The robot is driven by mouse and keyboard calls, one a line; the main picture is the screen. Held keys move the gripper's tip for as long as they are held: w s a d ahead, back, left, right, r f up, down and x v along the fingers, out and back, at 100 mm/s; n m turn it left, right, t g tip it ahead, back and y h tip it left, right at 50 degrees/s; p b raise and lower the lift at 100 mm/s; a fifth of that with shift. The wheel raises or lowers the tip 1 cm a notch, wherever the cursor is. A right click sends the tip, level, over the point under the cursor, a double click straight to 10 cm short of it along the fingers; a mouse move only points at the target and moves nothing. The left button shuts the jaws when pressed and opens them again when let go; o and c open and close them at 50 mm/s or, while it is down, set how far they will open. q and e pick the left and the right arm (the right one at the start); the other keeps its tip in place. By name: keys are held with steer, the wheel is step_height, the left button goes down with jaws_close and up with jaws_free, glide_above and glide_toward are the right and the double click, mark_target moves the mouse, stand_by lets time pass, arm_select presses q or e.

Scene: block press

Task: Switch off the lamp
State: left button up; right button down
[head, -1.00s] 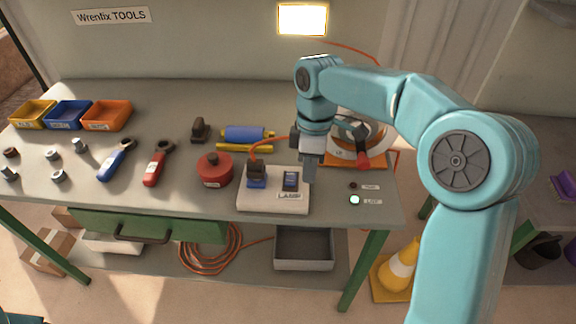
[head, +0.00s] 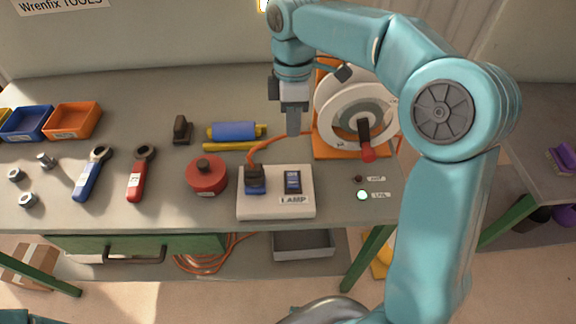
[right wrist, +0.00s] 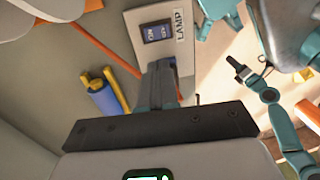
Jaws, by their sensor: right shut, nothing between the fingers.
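The lamp switch (head: 292,182) is a dark blue rocker on a pale box (head: 268,212) labelled LAMP. It also shows in the right wrist view (right wrist: 158,32), with ON and OFF markings; which side is pressed I cannot tell. My right gripper (head: 293,123) is shut and empty, pointing down above and behind the switch box, apart from the switch. Its fingers (right wrist: 160,88) show in the right wrist view. A bright sliver of the lamp (head: 263,5) shows at the top edge; the rest is cut off. My left gripper (right wrist: 243,72) seems to show dark and small in the right wrist view, its jaws unclear.
A plug (head: 255,178) with an orange cord sits on the box left of the switch. A white reel (head: 330,105) is behind on the right. A small light (head: 362,195) glows right of the box.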

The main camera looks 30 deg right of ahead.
steer(key=s, duration=0.1)
glide_toward(293, 183)
steer(key=f, duration=0.5)
steer(key=shift+s+a+f, duration=0.1)
steer(key=shift+s+f, duration=0.1)
steer(key=shift+s, duration=0.15)
steer(key=shift+s+f, duration=0.15)
steer(key=shift+f, duration=0.6)
arm_select(q)
steer(key=shift+s+f, duration=0.2)
steer(key=shift+s, duration=0.1)
arm_select(e)
steer(key=shift+a, duration=0.1)
